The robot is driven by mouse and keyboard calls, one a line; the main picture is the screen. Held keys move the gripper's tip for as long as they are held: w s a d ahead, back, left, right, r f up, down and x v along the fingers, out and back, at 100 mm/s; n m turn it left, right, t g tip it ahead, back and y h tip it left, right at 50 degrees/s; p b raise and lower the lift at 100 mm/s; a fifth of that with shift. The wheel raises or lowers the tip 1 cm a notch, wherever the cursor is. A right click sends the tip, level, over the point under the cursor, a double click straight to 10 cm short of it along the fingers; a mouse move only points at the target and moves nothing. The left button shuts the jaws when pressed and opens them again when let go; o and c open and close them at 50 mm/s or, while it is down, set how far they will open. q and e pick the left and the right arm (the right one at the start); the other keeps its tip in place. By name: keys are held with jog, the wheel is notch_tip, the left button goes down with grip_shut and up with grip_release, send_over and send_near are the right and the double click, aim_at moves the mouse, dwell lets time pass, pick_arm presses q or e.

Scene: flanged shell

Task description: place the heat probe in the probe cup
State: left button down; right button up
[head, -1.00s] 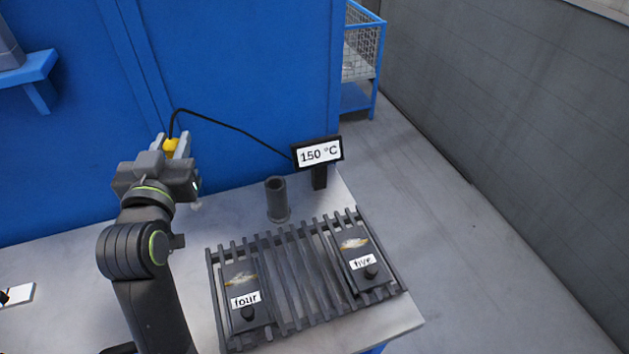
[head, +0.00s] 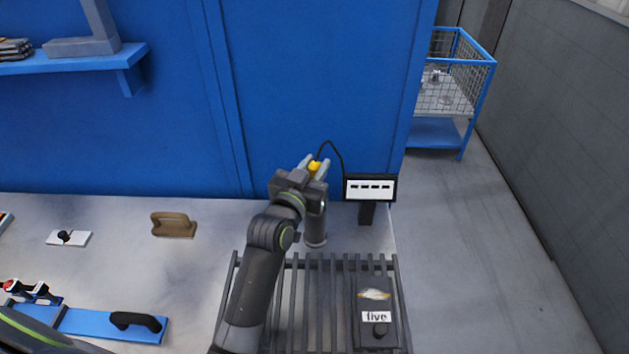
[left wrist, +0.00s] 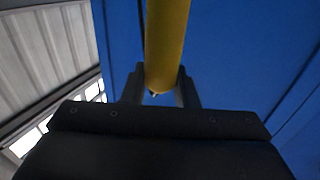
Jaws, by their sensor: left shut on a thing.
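My left gripper (head: 317,166) is shut on the yellow heat probe (head: 314,167) and points toward the back wall. A black cable runs from the probe to the readout (head: 370,188), which shows only dashes. The probe cup (head: 316,232) is a dark upright cylinder on the bench. In the head view the gripper is just above the cup and partly covers it. I cannot tell whether the probe tip is over the cup's mouth. In the left wrist view the yellow probe (left wrist: 166,45) sits between the fingers. My right gripper is not in view.
A blue wall stands close behind. Bare bench lies left of the cup.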

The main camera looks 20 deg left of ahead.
pick_arm(q)
notch_tip(320, 180, down, 4)
jog(key=shift+r, duration=0.2)
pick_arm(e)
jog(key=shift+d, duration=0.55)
pick_arm(q)
jog(key=shift+f, duration=0.1)
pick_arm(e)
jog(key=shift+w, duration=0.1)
pick_arm(q)
jog(key=c, duration=1.6)
grip_release()
jog(key=shift+f, duration=0.1)
jog(key=o, duration=0.5)
jog(key=shift+c, duration=0.2)
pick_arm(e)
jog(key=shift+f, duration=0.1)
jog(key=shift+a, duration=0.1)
